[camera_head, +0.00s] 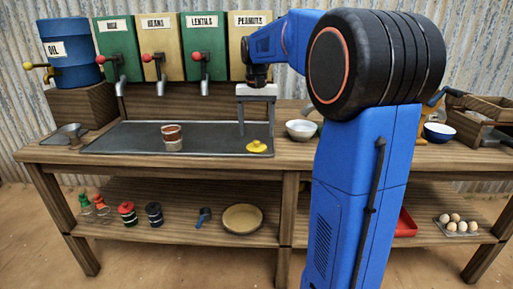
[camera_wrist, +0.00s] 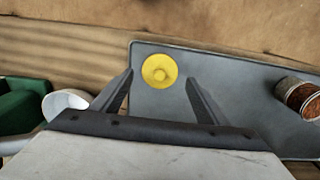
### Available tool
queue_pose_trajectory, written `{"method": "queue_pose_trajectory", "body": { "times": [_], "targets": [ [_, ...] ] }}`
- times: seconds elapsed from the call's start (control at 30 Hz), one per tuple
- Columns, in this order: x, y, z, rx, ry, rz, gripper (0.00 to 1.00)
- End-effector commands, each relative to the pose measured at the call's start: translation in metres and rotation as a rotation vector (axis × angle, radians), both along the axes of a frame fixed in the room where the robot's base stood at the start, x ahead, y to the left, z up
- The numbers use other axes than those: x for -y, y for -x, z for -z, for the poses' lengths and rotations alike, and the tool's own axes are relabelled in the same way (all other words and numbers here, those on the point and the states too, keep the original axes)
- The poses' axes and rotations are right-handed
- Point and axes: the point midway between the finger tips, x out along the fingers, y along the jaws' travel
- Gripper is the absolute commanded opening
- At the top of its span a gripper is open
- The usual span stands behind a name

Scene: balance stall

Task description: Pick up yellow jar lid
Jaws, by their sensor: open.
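The yellow jar lid (camera_head: 257,146) lies flat on the right end of the dark grey tray (camera_head: 120,141) on the counter. Nothing is held.
A white bowl (camera_head: 301,130) sits right of the tray. Dispensers with taps (camera_head: 205,50) stand behind. The tray between jar and lid is clear.

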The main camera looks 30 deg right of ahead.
Motion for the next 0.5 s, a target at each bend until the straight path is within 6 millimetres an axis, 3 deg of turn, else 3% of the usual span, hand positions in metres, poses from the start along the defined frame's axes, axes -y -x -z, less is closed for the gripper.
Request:
{"method": "queue_pose_trajectory", "body": {
  "times": [0.5],
  "targets": [
    [0.000,-0.001,0.052,-0.001,-0.001,0.000,0.68]
  ]
}}
